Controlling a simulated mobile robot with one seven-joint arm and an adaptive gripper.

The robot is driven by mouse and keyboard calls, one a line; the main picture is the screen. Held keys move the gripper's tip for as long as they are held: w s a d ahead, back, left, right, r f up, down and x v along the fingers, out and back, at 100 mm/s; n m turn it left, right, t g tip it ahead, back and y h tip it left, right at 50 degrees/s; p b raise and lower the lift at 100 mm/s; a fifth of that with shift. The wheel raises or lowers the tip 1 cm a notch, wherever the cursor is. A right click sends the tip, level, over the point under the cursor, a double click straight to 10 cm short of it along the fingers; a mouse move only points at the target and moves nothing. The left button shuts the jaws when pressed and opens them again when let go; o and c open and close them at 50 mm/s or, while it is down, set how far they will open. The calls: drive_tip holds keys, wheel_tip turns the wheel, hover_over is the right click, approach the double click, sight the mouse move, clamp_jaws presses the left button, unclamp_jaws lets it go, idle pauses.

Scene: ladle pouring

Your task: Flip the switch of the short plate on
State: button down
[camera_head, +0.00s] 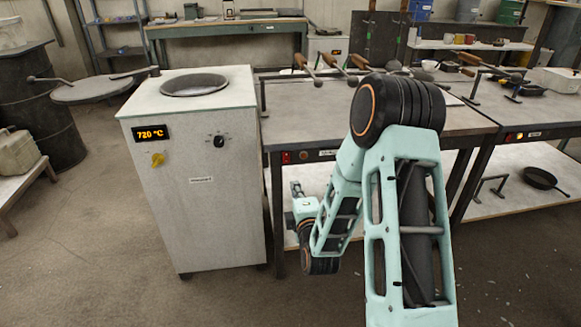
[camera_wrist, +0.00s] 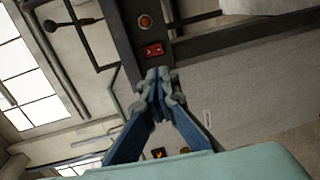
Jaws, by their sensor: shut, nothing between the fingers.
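A red rocker switch (camera_head: 286,157) is on the front edge of the middle grey-topped plate table (camera_head: 330,112). A round lamp (camera_head: 304,155) sits beside it and looks dark. In the wrist view the red switch (camera_wrist: 153,50) and the reddish lamp (camera_wrist: 145,21) are on the dark rail, just beyond my fingertips. My gripper (camera_wrist: 158,78) is shut and empty, pointing toward the switch with a small apparent gap; I cannot tell whether it touches. In the head view my gripper (camera_head: 297,186) is low in front of the table, below the switch. The rocker's position is too small to read.
A pale furnace (camera_head: 195,180) reading 720 °C stands close left of the table. A second plate table at right has a lit orange lamp (camera_head: 519,135). Ladles (camera_head: 307,69) with wooden handles lie at the back. A shelf (camera_head: 480,205) runs below the tables.

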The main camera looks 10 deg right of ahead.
sight(286, 162)
drive_tip(key=w, duration=0.4)
drive_tip(key=w+f+b, duration=0.1)
drive_tip(key=w, duration=0.4)
drive_tip(key=w+b, duration=0.1)
drive_tip(key=w, duration=0.4)
drive_tip(key=shift+f, duration=0.4)
drive_tip(key=shift+s, duration=0.1)
